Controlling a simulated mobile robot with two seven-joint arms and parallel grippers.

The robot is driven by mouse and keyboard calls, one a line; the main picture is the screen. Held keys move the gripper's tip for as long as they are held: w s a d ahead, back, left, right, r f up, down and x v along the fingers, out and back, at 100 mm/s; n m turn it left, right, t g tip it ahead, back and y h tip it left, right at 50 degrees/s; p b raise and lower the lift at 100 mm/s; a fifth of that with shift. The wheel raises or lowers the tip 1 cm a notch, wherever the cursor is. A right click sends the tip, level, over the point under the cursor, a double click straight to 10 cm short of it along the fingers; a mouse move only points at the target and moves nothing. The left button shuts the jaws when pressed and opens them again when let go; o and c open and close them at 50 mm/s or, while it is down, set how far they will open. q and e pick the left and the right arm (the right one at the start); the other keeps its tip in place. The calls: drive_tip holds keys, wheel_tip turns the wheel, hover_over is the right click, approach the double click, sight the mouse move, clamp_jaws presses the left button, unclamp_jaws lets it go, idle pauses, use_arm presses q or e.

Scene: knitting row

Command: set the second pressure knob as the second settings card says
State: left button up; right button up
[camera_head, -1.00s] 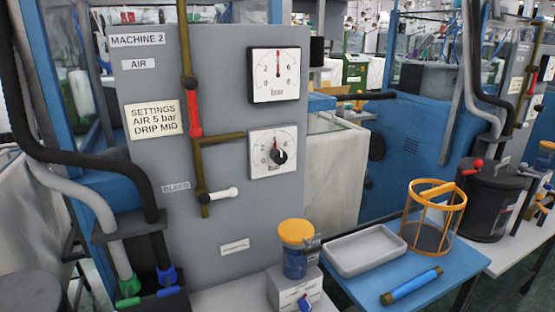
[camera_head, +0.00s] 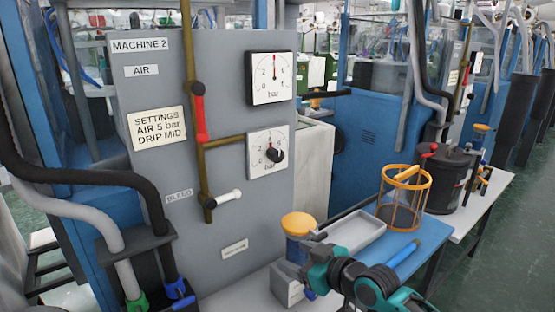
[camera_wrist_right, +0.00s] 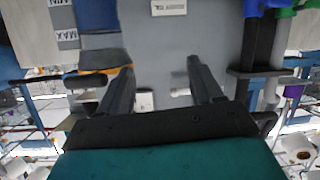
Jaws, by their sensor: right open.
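The settings card (camera_head: 158,128) on the grey MACHINE 2 panel reads "SETTINGS AIR 5 bar DRIP MID". The black pressure knob (camera_head: 275,156) sits on a white square bar dial (camera_head: 258,141) at the panel's right side. Above it, a white bar gauge (camera_head: 271,79) has its red needle pointing about straight up. My right gripper (camera_head: 320,250) is low in the head view, beside the yellow-lidded cup and well below the knob. In the right wrist view its two fingers (camera_wrist_right: 160,75) are apart with nothing between them. My left gripper is out of view.
A brass pipe with a red lever (camera_head: 201,115) and a white bleed lever (camera_head: 228,197) runs left of the dials. The yellow-lidded cup (camera_head: 298,223), a grey tray (camera_head: 352,232) and an orange wire basket (camera_head: 404,190) stand below. Hoses hang at left.

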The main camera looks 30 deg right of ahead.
sight(279, 157)
drive_tip(key=w+d+r+t, duration=0.2)
drive_tip(key=d+r, duration=0.2)
drive_tip(key=r, duration=0.4)
drive_tip(key=w+d+r+t, duration=0.2)
drive_tip(key=w+d+r, duration=0.15)
drive_tip(key=r, duration=0.45)
drive_tip(key=w, duration=0.8)
drive_tip(key=w+p, duration=0.1)
drive_tip(key=w, duration=0.3)
drive_tip(key=shift+a+f, duration=0.2)
drive_tip(key=shift+a, duration=0.2)
drive_tip(key=shift+c, duration=0.2)
drive_tip(key=c, duration=1)
drive_tip(key=shift+m, duration=0.3)
drive_tip(key=shift+m, duration=2.7)
